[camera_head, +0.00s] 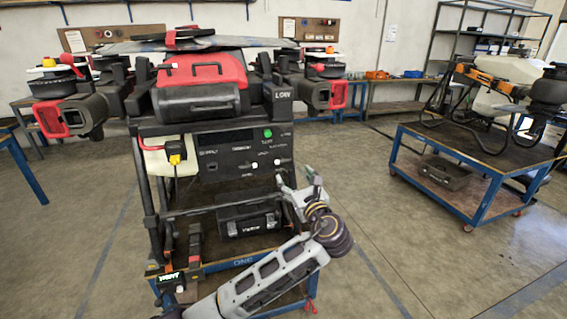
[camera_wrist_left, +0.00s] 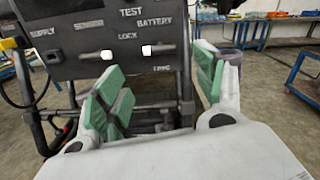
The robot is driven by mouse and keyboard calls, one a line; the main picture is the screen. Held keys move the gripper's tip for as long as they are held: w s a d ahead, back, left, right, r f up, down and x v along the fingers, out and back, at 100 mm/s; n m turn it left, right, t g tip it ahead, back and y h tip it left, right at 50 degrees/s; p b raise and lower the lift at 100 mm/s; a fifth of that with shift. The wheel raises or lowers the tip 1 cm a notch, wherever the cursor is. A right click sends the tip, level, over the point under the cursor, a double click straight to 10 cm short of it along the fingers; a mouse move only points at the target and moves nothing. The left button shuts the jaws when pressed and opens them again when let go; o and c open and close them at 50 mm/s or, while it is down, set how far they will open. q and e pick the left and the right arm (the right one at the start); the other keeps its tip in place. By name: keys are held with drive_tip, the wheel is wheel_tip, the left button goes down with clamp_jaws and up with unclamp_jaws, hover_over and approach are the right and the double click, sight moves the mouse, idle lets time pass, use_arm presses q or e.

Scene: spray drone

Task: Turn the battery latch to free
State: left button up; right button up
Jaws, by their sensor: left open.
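The battery latch (camera_wrist_left: 158,49) is a short dark bar with a white end on the black control panel (camera_wrist_left: 90,35) in the left wrist view. It lies level, its white end to the left under the word LOCK; the word FREE is below it. In the head view the latch (camera_head: 277,162) is a small pale spot at the panel's lower right. My left gripper (camera_wrist_left: 155,85) is open and empty, its green-padded fingers wide apart just below and in front of the latch, with no contact visible. In the head view the left gripper (camera_head: 300,187) is right below the panel. My right gripper is not seen.
A similar white-ended bar (camera_wrist_left: 95,55) sits left of the latch. A green button (camera_head: 268,133) is higher on the panel. The red and black drone (camera_head: 203,75) is above it, and a black case (camera_head: 248,220) lies on the shelf below. A blue-framed cart (camera_head: 440,195) stands at right.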

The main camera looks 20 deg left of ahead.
sight(284, 162)
use_arm(q)
drive_tip(key=shift+x, duration=6)
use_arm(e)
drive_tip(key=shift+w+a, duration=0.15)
use_arm(q)
drive_tip(key=c, duration=1)
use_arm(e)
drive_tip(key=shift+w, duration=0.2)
